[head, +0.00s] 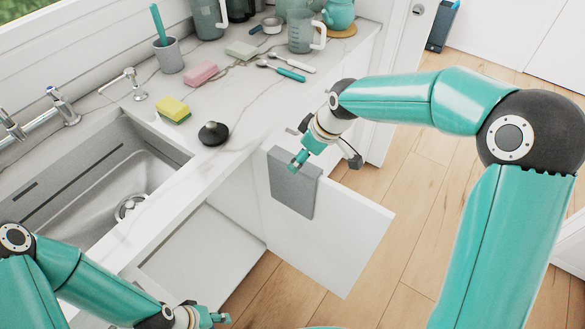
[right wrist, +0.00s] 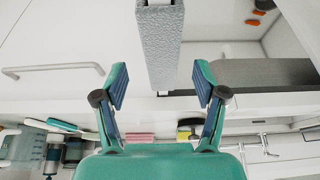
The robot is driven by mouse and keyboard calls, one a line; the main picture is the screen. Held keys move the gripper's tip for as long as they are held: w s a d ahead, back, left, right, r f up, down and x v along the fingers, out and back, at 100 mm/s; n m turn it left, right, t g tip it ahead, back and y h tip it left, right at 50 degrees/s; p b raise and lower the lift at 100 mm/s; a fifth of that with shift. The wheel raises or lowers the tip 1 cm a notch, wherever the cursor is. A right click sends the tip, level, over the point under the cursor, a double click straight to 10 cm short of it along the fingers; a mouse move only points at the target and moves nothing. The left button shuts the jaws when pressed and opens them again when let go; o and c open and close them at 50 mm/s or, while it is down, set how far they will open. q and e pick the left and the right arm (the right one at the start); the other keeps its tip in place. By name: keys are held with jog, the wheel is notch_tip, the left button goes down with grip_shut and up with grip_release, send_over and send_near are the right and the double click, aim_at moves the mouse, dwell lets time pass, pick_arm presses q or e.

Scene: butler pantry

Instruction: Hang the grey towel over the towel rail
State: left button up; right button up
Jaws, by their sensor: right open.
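The grey towel (head: 294,194) hangs at the top of the open white cabinet door, draped down its face. It also shows in the right wrist view (right wrist: 160,55), seen narrow and edge-on. The towel rail is mostly hidden under the towel; a pale bar end (right wrist: 158,3) shows at the top of the right wrist view. My right gripper (head: 298,161) is open at the towel's upper edge in the head view. In the right wrist view its spread fingers (right wrist: 160,88) have the towel ahead, between them and not pinched. My left gripper (head: 220,318) is low at the bottom edge, its jaw opening unclear.
The open cabinet door (head: 345,235) stands out from the counter over the wood floor. The counter (head: 225,115) holds a black stopper (head: 212,133), a yellow sponge (head: 173,109), a pink sponge (head: 200,73), brushes and jugs. The sink (head: 100,185) is at left.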

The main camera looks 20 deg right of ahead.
aim_at(294, 185)
jog(key=x, duration=0.9)
jog(key=shift+f+p, duration=0.3)
jog(key=shift+p, duration=0.05)
jog(key=shift+w+a, duration=0.1)
jog(key=c, duration=1.3)
jog(key=shift+r, duration=0.55)
